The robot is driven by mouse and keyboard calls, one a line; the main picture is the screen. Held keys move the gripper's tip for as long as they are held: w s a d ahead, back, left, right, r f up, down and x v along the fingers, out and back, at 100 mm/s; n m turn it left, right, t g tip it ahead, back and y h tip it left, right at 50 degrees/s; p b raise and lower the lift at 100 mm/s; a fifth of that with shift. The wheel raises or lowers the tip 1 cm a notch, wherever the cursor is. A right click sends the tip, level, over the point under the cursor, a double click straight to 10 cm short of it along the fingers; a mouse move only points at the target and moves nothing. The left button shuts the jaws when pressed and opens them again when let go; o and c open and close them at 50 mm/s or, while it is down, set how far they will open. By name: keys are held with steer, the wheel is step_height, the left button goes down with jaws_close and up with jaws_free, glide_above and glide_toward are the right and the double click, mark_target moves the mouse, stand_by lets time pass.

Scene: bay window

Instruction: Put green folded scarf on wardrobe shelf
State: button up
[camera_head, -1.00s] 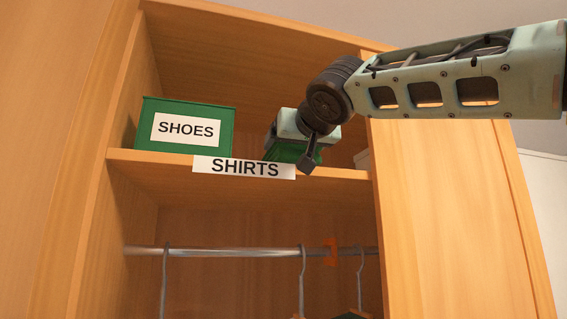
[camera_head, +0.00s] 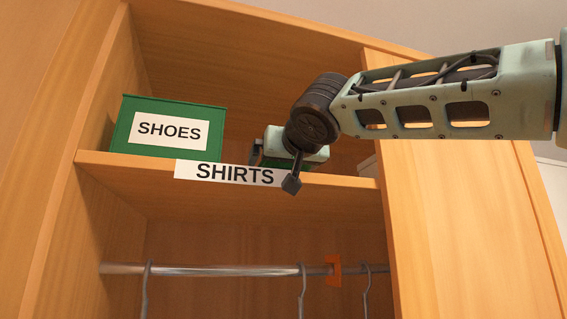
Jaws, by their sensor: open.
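The wardrobe shelf (camera_head: 345,182) spans the upper part of the open wardrobe, with a "SHIRTS" label on its front edge. My gripper (camera_head: 276,158) is at the shelf, right of its middle, and points into the compartment. Its jaws are open, though my wrist hides most of them. A small patch of green, apparently the folded scarf (camera_head: 298,166), shows just under my gripper, at shelf level behind the front edge. Most of it is hidden, and I cannot tell whether the jaws touch it.
A green box (camera_head: 216,130) labelled "SHOES" stands on the shelf to the left of my gripper. Below run a metal rail (camera_head: 220,270) with several hangers and an orange clip (camera_head: 333,271). The wardrobe's right panel (camera_head: 450,220) lies beneath my arm.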

steer(key=b+v, duration=0.4)
steer(key=v, duration=0.8)
steer(key=shift+s, duration=0.15)
stand_by(0.4)
